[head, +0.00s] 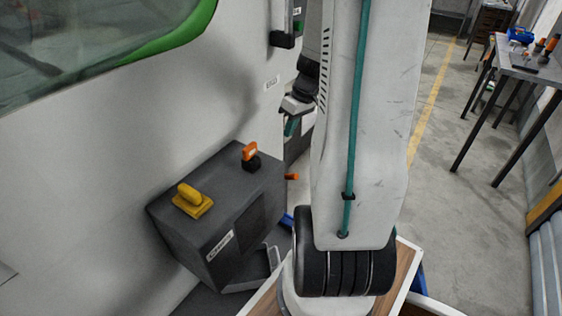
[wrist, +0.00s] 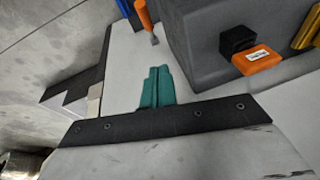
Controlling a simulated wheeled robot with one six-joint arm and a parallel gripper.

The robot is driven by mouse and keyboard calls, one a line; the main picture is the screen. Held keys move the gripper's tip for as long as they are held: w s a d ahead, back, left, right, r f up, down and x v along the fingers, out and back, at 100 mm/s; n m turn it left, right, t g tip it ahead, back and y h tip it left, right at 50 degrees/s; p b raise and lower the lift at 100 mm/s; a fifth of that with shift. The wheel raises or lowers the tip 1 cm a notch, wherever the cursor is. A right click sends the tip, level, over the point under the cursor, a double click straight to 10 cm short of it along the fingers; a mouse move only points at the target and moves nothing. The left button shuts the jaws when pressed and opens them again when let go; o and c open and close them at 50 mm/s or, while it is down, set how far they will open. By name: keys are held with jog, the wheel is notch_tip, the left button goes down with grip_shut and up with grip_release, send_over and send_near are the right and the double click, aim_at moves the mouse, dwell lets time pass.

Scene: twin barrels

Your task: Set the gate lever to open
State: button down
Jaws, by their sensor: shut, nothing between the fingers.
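A dark grey box (head: 225,215) carries an orange handle (head: 249,151) on a black base, also in the wrist view (wrist: 258,62) with a small white label I cannot read. A slim orange lever (head: 291,177) sticks out from the box's right side; the wrist view shows it (wrist: 143,14) with a metal stem. I cannot tell for sure which of the two is the gate lever. My gripper (head: 291,126) is beyond the box, partly behind my arm. Its teal fingers (wrist: 157,88) are shut, empty and apart from both orange parts.
A yellow handle (head: 193,201) sits on the box top, left of the orange one. A white machine wall (head: 110,165) with a green-edged window rises on the left. A table (head: 525,62) with small items stands at the right. The floor between is clear.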

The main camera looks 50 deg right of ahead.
jog(key=f, duration=1.3)
jog(key=shift+a+f, duration=0.2)
jog(key=shift+f, duration=0.1)
jog(key=shift+s+f, duration=0.15)
jog(key=shift+f, duration=0.2)
